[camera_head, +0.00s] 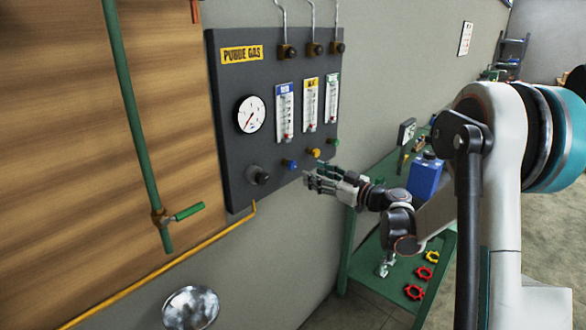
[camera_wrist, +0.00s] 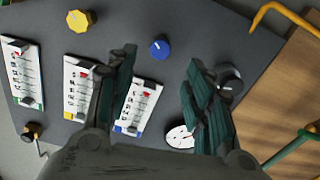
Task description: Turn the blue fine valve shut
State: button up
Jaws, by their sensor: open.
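The blue fine valve (camera_head: 290,164) is a small blue knob low on the dark purge gas panel (camera_head: 235,170), below the blue-labelled flowmeter (camera_head: 284,112). In the wrist view the blue knob (camera_wrist: 160,48) shows beyond the fingertips, between the two fingers. My gripper (camera_head: 312,181) is open and empty in front of the panel, just right of and below the blue knob in the head view. In the wrist view my gripper (camera_wrist: 158,75) has its fingers spread wide, apart from the knob.
A yellow knob (camera_head: 314,153) and a green knob (camera_head: 333,142) sit right of the blue one. A black knob (camera_head: 257,175) is to its left, under a round gauge (camera_head: 250,114). A green bench (camera_head: 378,180) with a blue container (camera_head: 426,178) stands at right.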

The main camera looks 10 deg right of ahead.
aim_at(294, 165)
jog(key=b+x, duration=0.2)
jog(key=x, duration=0.7)
jog(key=shift+w+a, duration=0.2)
jog(key=shift+w, duration=0.05)
jog(key=c, duration=1)
